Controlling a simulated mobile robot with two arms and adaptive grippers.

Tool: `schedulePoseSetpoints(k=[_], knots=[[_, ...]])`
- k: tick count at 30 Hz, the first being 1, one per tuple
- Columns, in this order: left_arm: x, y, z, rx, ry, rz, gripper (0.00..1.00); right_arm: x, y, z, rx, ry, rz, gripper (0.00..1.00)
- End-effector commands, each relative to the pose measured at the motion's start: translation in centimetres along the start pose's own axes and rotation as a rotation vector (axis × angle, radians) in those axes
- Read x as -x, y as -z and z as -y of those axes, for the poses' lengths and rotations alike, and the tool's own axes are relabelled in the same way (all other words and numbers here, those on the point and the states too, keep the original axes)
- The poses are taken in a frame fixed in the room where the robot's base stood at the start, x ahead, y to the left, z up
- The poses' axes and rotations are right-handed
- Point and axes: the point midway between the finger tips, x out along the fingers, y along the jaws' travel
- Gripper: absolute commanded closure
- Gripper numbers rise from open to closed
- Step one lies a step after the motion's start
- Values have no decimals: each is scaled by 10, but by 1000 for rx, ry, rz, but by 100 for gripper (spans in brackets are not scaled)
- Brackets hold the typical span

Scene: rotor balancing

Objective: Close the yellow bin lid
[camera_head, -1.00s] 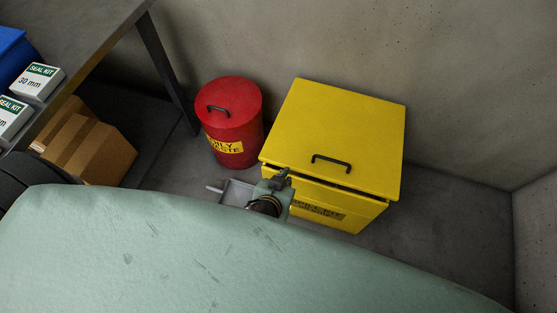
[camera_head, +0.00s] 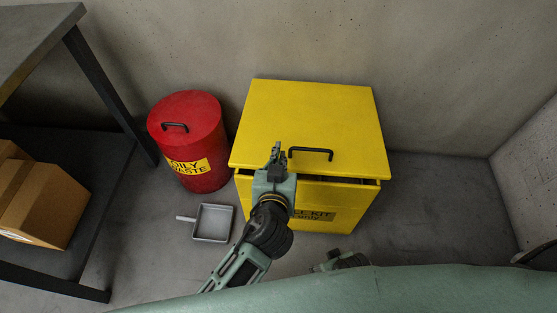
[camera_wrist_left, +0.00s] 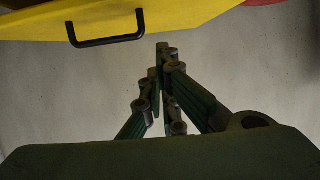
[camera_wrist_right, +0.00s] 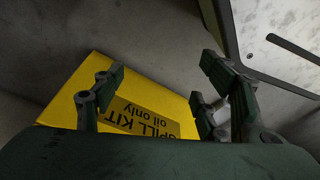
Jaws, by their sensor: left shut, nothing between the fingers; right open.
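The yellow bin (camera_head: 335,195) stands against the back wall. Its yellow lid (camera_head: 315,115) lies nearly flat over it, with a dark gap between the lid's front edge and the body. A black handle (camera_head: 311,152) sits near the lid's front edge. My left gripper (camera_head: 277,150) is shut and empty at the lid's front left, just left of the handle; contact is unclear. In the left wrist view the closed fingers (camera_wrist_left: 164,52) show below the lid and handle. My right gripper (camera_wrist_right: 165,85) is open and empty, facing the bin's labelled front; in the head view it is mostly hidden.
A red oily waste can (camera_head: 190,140) stands close left of the bin. A grey tray (camera_head: 212,222) lies on the floor before it. A table (camera_head: 40,35) and cardboard box (camera_head: 40,205) are at left. Floor right of the bin is clear.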

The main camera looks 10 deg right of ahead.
Motion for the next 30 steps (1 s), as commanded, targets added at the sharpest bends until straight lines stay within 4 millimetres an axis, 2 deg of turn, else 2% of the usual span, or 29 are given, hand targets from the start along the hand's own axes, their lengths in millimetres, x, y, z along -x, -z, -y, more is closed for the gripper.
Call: schedulePoseSetpoints(k=[1,6,9,15,30], knots=[[-13,0,0,-3,0,-2,100,2,4,0,-1,-1,-5,34],[-50,0,0,-2,0,-2,100,16,15,-1,-2,-2,-15,34],[-50,-20,0,-2,0,3,100,28,24,-2,-4,-3,-24,34],[-54,-36,0,0,-1,2,100,44,33,-3,-6,-4,-31,34],[-54,-40,0,1,-1,1,100,49,36,-3,-6,-4,-33,34]])
